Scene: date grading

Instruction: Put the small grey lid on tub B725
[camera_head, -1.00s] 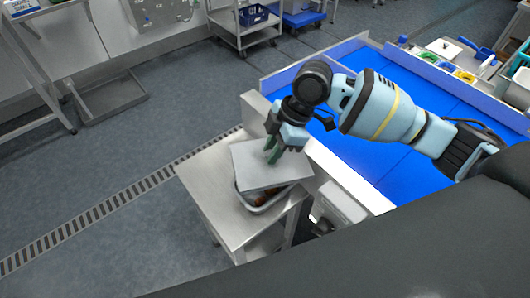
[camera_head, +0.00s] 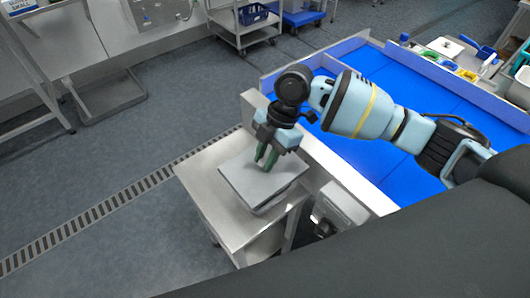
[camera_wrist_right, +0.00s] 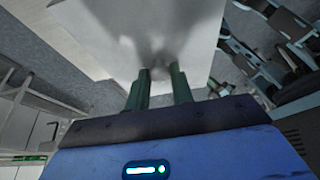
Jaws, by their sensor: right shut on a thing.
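The grey lid (camera_head: 240,183) is a flat square plate, level or nearly so, over the tub on the small steel stand. My right gripper (camera_head: 265,166) points down at the middle of the lid and is shut on it; the grip point itself is hard to make out. In the right wrist view the lid (camera_wrist_right: 120,35) fills the top middle, in front of the green fingertips (camera_wrist_right: 160,75). Only a thin part of the tub (camera_head: 272,206) shows below the lid's near edge. I cannot tell whether the lid touches the rim, and no label is readable. My left gripper is out of view.
The steel stand (camera_head: 205,190) has bare top to the left of the tub. A blue-surfaced sorting table (camera_head: 420,90) with a raised pale edge stands close on the right. A grey box (camera_head: 340,205) is fixed by that edge. Open floor lies to the left.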

